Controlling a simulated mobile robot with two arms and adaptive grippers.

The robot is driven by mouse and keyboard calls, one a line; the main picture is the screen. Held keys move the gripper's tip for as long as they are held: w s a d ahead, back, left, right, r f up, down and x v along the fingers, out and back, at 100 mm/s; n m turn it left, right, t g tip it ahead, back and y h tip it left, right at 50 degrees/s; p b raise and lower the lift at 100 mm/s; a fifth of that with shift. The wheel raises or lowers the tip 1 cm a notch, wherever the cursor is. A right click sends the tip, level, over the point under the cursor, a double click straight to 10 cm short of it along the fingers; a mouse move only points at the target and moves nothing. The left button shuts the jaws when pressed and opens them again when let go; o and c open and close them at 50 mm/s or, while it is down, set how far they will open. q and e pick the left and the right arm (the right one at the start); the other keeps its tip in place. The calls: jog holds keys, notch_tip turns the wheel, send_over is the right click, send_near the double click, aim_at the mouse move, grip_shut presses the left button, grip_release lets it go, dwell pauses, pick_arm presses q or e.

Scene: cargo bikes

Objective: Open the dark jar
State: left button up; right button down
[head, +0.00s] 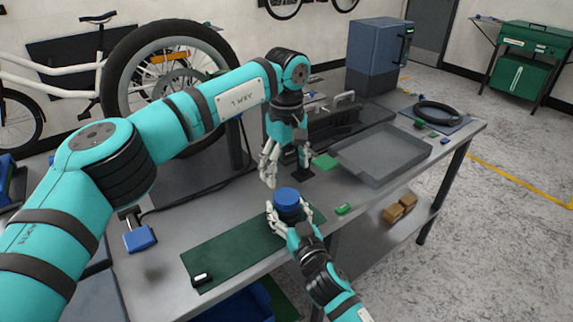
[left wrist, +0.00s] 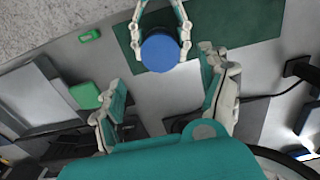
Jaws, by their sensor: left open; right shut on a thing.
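The dark jar (head: 290,214) stands upright on the green mat (head: 228,252) near the front of the bench. Its blue lid (head: 287,197) is on top, and the lid also shows in the left wrist view (left wrist: 160,53). My right gripper (head: 286,219) is shut around the jar's body from the front, below the lid. The fingers hide part of the jar. My left gripper (head: 288,170) is open and empty, pointing down above and behind the jar. In the left wrist view its two fingers (left wrist: 164,108) are wide apart, with the lid beyond them.
A grey tray (head: 381,157) lies to the right, with a green block (head: 325,162) at its left edge. A small green item (head: 343,209) lies right of the jar. A black wheel-like ring (head: 438,112) is at the far right. A bicycle wheel (head: 165,75) stands behind.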

aim_at(287, 196)
pick_arm(q)
notch_tip(287, 196, down, 8)
jog(key=shift+r, duration=0.15)
jog(key=shift+c, duration=0.2)
